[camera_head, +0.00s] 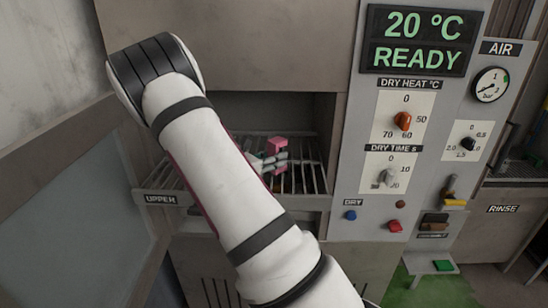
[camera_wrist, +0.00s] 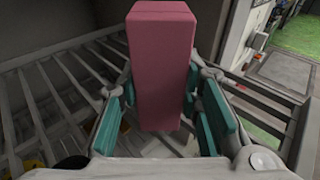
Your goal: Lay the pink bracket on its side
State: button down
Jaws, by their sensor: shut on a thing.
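The pink bracket (camera_wrist: 160,65) is a block-like pink piece that stands large in the middle of the wrist view. My gripper (camera_wrist: 165,115) has its teal pads on both sides of it and is shut on it. In the head view the pink bracket (camera_head: 277,145) shows small above the wire rack, with my gripper (camera_head: 270,160) beside it, partly hidden by my arm. The rack (camera_head: 308,178) lies in the upper opening. I cannot tell whether the bracket touches the rack.
The "UPPER" label (camera_head: 160,199) marks the rack's front edge. A control panel (camera_head: 357,130) with dials and buttons stands right of the opening. The opening's side walls are close to my gripper. An open door panel (camera_head: 70,220) is at the left.

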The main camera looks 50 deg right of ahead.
jog(key=shift+f, duration=0.3)
jog(key=c, duration=1.1)
grip_release()
jog(key=a, duration=0.4)
jog(key=a+r, duration=0.1)
jog(key=a, duration=0.3)
jog(key=w+a, duration=0.1)
jog(key=a, duration=0.3)
jog(key=shift+r, duration=0.35)
jog(key=s+a+r+m+t+y, duration=0.2)
jog(key=s+a+r+m+y, duration=0.2)
jog(key=s+a, duration=0.3)
jog(key=s+a+r+m+t+y, duration=0.2)
jog(key=s+a+r+m+y, duration=0.3)
jog(key=s+a+m+y, duration=0.1)
jog(key=s+a+r+m+t+y+b, duration=0.1)
jog(key=s+a+r+m+t+y, duration=0.2)
jog(key=s+a, duration=0.6)
jog(key=shift+s+a+r+m+y, duration=0.1)
jog(key=shift+a+r+m+y, duration=0.65)
jog(key=shift+m, duration=0.25)
jog(key=shift+s+a+r+m+y, duration=0.1)
jog(key=shift+a+r+m+y, duration=0.4)
jog(key=shift+m+y, duration=0.45)
